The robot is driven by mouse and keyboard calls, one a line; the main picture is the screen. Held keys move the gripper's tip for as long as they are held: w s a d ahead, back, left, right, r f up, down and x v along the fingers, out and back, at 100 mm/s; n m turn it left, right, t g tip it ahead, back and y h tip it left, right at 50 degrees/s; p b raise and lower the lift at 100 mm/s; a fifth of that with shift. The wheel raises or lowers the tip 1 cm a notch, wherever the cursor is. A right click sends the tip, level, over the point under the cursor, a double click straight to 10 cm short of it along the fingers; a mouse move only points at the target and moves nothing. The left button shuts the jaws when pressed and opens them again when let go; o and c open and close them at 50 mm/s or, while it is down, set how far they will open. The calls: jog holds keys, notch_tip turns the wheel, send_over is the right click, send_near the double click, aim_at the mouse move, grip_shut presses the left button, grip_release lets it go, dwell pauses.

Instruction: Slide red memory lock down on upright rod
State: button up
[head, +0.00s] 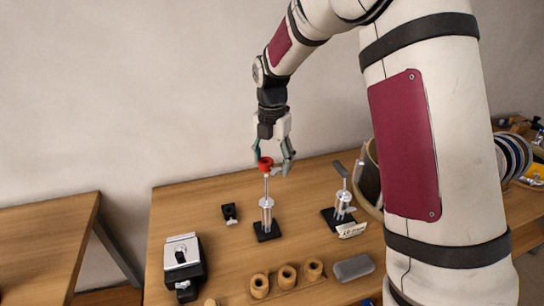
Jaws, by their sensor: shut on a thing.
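The red memory lock (265,163) is a small red ring-like piece at the top end of an upright metal rod (267,190). My gripper (272,163) points down and is shut on the lock, with fingers on either side of it. I cannot tell whether the lock is around the rod tip or just above it. The rod rises from a silver cylinder (266,215) on a black square base (267,231) on the wooden table.
A second silver stand (342,208) with a tilted dark handle is at right, beside a white label (351,230). A wooden holder with round rings (287,277), a grey block (353,268), a black-and-silver device (183,262) and a small black clamp (229,212) lie around.

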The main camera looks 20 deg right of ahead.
aim_at(272, 204)
jog(key=shift+f+b, duration=1.1)
jog(key=shift+f, duration=5.35)
jog(key=shift+f, duration=0.15)
jog(key=o, duration=1.2)
jog(key=shift+o, duration=0.2)
notch_tip(272, 204, up, 12)
jog(key=shift+f, duration=0.1)
